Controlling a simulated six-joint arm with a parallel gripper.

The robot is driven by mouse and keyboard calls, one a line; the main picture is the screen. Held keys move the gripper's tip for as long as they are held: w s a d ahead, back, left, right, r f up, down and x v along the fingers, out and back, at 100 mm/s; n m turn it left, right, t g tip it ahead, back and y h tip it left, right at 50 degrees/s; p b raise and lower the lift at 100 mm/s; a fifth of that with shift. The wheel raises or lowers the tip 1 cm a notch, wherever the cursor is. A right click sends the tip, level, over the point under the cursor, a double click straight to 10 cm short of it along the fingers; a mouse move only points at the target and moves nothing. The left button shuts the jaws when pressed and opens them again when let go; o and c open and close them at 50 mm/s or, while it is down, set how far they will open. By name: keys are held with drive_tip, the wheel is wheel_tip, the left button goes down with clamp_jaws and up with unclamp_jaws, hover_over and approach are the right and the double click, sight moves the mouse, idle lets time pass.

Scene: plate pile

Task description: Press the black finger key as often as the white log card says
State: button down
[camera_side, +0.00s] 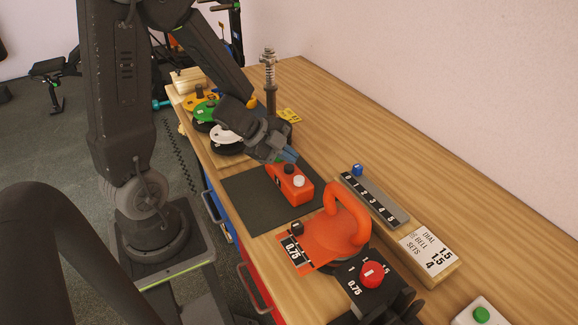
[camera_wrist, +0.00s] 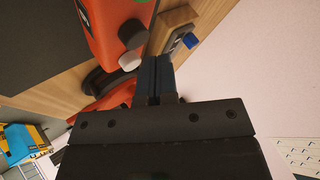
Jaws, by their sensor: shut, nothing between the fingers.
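The orange key box (camera_side: 280,184) lies on a dark mat, with a black finger key (camera_side: 289,169) and a white key (camera_side: 299,182) on top. Both keys also show in the wrist view, black (camera_wrist: 132,34) and white (camera_wrist: 130,60). The white log card (camera_side: 428,249) on a wooden block reads DIAL 1.5, BELL 1.5, SETS 4. My gripper (camera_side: 290,154) is shut and empty, its blue-tinted fingertips close to the black key. In the wrist view the fingers (camera_wrist: 156,72) appear beside the keys; I cannot tell if they touch.
A grey strip (camera_side: 376,200) numbered from 0 has a blue marker (camera_side: 357,169) at its zero end. An orange bell (camera_side: 350,224), a red dial knob (camera_side: 373,274) and a green button (camera_side: 481,314) stand nearer. Coloured plates (camera_side: 205,107) and a sprung post (camera_side: 269,80) are behind.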

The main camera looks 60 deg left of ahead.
sight(288, 168)
drive_tip(key=shift+r, duration=0.1)
drive_tip(key=shift+r, duration=2.5)
idle(0.9)
wheel_tip(288, 168, up, 4)
drive_tip(key=shift+f, duration=0.1)
idle(0.4)
drive_tip(key=shift+f, duration=4.45)
drive_tip(key=shift+f, duration=0.1)
drive_tip(key=shift+f, duration=0.3)
